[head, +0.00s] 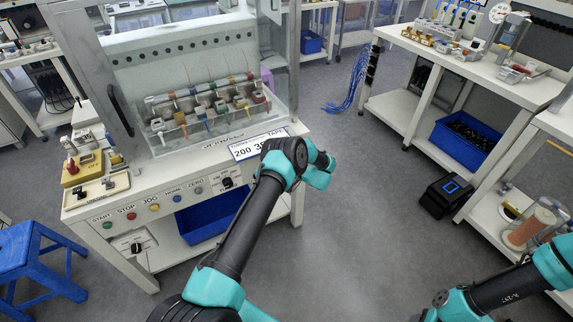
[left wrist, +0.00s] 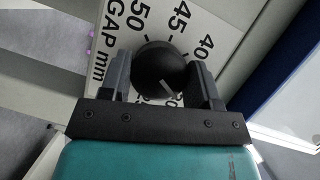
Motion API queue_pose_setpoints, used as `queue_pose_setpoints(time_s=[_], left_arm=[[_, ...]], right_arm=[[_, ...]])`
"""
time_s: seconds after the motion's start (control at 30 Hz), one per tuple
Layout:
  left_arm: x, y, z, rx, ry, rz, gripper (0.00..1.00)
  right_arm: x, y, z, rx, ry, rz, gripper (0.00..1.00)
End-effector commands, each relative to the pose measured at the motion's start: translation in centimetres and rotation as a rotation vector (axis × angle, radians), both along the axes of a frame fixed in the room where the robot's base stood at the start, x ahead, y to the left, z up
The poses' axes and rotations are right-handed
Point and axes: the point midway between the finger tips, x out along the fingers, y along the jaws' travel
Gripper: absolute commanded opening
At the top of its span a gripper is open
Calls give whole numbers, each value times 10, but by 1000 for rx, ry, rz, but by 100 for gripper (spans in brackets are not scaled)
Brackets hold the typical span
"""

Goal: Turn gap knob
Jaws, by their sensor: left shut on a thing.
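The gap knob (left wrist: 160,72) is a round black knob with a short white pointer line, seen in the left wrist view. It sits on a white dial plate (left wrist: 192,22) marked "GAP mm", with 50, 45 and 40 legible along the top. The pointer line slants toward the lower right, and numbers there are partly hidden. My left gripper (left wrist: 161,82) is shut on the knob, one dark finger on each side. In the head view my left arm reaches the machine's right front corner and hides the gap knob and the fingers. My right gripper is out of view.
The white machine's front panel carries start (head: 107,225), stop (head: 130,215) and jog (head: 154,207) buttons, and another black knob (head: 227,183). A printed sign (head: 258,142) is partly covered by my arm. A blue stool (head: 35,262) stands left. Floor right of the machine is open.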

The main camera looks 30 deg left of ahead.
Motion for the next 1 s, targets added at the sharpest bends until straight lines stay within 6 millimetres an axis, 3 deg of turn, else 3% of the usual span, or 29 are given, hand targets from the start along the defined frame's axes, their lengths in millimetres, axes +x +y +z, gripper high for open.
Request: queue_pose_setpoints(time_s=[0.4, 0.9, 0.93, 1.0], left_arm=[[0, -1, -1, 111, 185, -3, 33], [1, -1, -1, 122, 204, -4, 33], [0, -1, -1, 122, 204, -3, 59], [0, -1, -1, 122, 204, -3, 66]], right_arm=[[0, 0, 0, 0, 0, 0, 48], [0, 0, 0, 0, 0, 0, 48], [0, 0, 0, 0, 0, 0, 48], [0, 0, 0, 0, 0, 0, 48]])
